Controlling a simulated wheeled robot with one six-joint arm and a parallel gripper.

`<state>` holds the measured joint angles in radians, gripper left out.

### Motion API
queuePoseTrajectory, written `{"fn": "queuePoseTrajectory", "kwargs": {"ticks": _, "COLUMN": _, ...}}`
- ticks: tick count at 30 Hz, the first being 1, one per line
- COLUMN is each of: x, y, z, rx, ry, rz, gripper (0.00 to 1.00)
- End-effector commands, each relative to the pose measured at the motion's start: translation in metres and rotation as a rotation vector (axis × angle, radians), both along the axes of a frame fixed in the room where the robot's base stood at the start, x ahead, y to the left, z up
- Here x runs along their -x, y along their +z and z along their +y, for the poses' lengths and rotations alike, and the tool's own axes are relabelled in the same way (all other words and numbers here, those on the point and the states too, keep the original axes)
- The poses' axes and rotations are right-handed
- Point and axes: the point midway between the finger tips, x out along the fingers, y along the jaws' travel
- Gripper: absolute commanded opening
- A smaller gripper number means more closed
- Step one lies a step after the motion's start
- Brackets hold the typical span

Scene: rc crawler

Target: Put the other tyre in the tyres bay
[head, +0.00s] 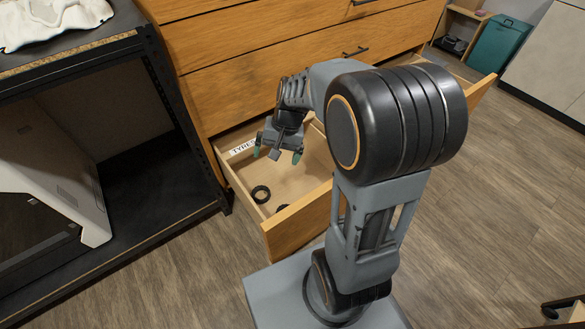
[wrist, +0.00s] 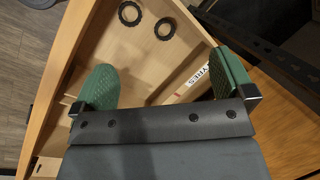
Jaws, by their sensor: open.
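Two black tyres lie flat on the wooden floor of the open drawer. In the head view one tyre (head: 254,193) shows whole and the other tyre (head: 282,207) is partly hidden by the drawer front. In the wrist view they lie side by side at the top, one tyre (wrist: 130,23) left of the other tyre (wrist: 165,38). They appear to be in the bay beside the TYRES label (head: 242,147), also seen in the wrist view (wrist: 198,75). My gripper (head: 277,156) is above the drawer, its green fingers spread, with nothing between them (wrist: 165,78).
The drawer front (head: 300,228) sticks out from the wooden cabinet (head: 240,88). Thin dividers (wrist: 180,70) split the drawer. A black-framed shelf (head: 165,100) stands close on the left.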

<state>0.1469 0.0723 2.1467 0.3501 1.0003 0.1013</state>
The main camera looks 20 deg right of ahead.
Motion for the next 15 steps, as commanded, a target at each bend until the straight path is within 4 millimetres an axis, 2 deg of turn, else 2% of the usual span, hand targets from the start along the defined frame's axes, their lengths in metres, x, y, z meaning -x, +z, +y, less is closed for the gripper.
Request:
{"fn": "queuePoseTrajectory", "kwargs": {"ticks": 1, "x": 0.017, "y": 0.014, "z": 0.003, "rx": 0.051, "ry": 0.066, "rz": -0.052, "gripper": 1.0}}
{"fn": "queuePoseTrajectory", "kwargs": {"ticks": 6, "x": 0.061, "y": 0.036, "z": 0.003, "rx": 0.198, "ry": 0.244, "rz": -0.179, "gripper": 1.0}}
{"fn": "queuePoseTrajectory", "kwargs": {"ticks": 9, "x": 0.079, "y": 0.041, "z": 0.002, "rx": 0.261, "ry": 0.318, "rz": -0.233, "gripper": 1.0}}
{"fn": "queuePoseTrajectory", "kwargs": {"ticks": 15, "x": 0.097, "y": 0.045, "z": 0.0, "rx": 0.329, "ry": 0.394, "rz": -0.293, "gripper": 1.0}}
